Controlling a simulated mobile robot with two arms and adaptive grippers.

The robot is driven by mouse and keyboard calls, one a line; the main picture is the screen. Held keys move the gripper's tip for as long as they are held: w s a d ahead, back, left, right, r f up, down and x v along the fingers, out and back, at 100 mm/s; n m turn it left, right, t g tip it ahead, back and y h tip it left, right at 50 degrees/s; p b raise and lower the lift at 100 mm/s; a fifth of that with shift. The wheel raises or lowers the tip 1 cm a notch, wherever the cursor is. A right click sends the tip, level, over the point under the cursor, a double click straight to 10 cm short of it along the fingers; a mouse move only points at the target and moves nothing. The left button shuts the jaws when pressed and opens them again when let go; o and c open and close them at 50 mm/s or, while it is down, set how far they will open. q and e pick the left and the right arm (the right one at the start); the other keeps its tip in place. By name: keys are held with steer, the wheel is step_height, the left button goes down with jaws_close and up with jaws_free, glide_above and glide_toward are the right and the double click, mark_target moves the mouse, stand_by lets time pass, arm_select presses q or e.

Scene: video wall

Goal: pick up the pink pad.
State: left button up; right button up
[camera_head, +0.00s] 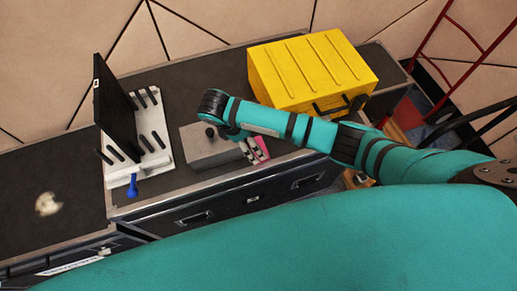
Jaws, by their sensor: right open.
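The pink pad (263,143) is a small pink patch on the dark countertop, at the right end of a grey box-shaped block (205,155). My right arm crosses above it and hides part of it. My right gripper (251,150) hangs below the wrist beside the pad, mostly hidden by the arm; it is open. Whether its fingers touch the pad cannot be told. My left gripper is not in view.
A yellow case (310,65) stands behind my right arm. A white rack (150,165) with black pegs, a dark upright panel (112,105) and a blue-handled tool (132,186) stand left. Drawers (250,200) front the countertop (195,75). A red frame (455,55) is at the right.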

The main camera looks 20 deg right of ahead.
steer(key=shift+p+x, duration=0.4)
steer(key=shift+x, duration=2.6)
steer(key=shift+s, duration=0.1)
steer(key=c, duration=1.2)
